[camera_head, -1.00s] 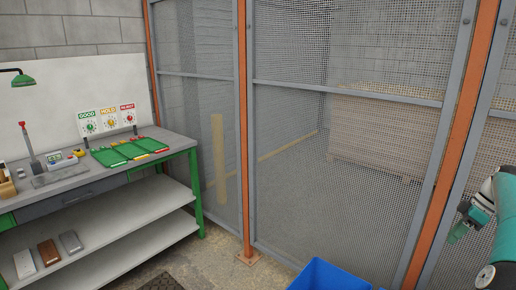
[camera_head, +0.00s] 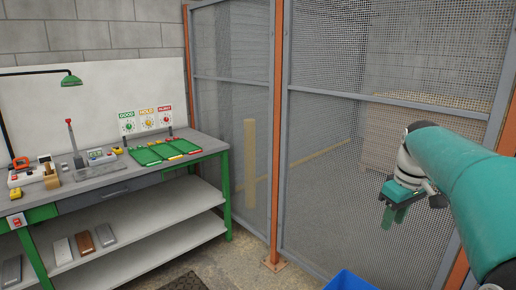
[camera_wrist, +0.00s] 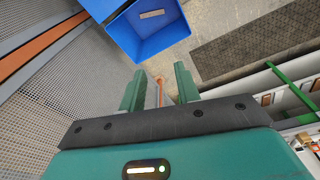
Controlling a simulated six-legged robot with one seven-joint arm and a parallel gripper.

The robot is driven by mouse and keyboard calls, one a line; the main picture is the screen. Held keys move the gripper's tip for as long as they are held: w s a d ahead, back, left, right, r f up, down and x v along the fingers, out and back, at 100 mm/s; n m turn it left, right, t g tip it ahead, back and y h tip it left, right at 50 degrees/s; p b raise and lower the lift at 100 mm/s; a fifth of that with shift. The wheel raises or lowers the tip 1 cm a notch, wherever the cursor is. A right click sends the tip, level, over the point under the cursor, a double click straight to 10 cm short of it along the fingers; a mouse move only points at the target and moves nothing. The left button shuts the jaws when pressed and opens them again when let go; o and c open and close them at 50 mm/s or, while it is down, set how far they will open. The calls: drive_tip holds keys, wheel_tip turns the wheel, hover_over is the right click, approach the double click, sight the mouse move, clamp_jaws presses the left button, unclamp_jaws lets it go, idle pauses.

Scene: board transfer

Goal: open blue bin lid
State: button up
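The blue bin (camera_head: 348,281) shows only as a small corner at the bottom edge of the head view, on the floor by the mesh fence. In the wrist view, the blue bin (camera_wrist: 158,38) is at the top, cut off by the frame edge. My gripper (camera_head: 394,216) hangs in front of the fence in the head view, above and to the right of the bin. In the wrist view, my gripper (camera_wrist: 158,86) has its two green fingers apart with nothing between them. The fingertips are clear of the bin.
A workbench (camera_head: 112,182) with green trays (camera_head: 165,151) and tools stands on the left. The mesh fence (camera_head: 330,150) with orange posts runs behind the bin. A dark floor mat (camera_wrist: 245,45) lies beside the bin, with bare floor between.

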drive_tip(key=s+a+m+t+h, duration=0.1)
drive_tip(key=s+a+m+t, duration=0.1)
drive_tip(key=s+a, duration=0.95)
drive_tip(key=s+a+f+m+t, duration=0.2)
drive_tip(key=s+a+f, duration=0.4)
drive_tip(key=s, duration=0.4)
drive_tip(key=shift+s+a+f+y, duration=0.2)
drive_tip(key=shift+f+y, duration=0.2)
drive_tip(key=shift+f, duration=0.1)
drive_tip(key=shift+s+a+f+m, duration=0.1)
drive_tip(key=shift+s+f+m, duration=0.1)
drive_tip(key=shift+f+m, duration=0.1)
drive_tip(key=c, duration=0.7)
clamp_jaws()
drive_tip(key=shift+w+a, duration=0.15)
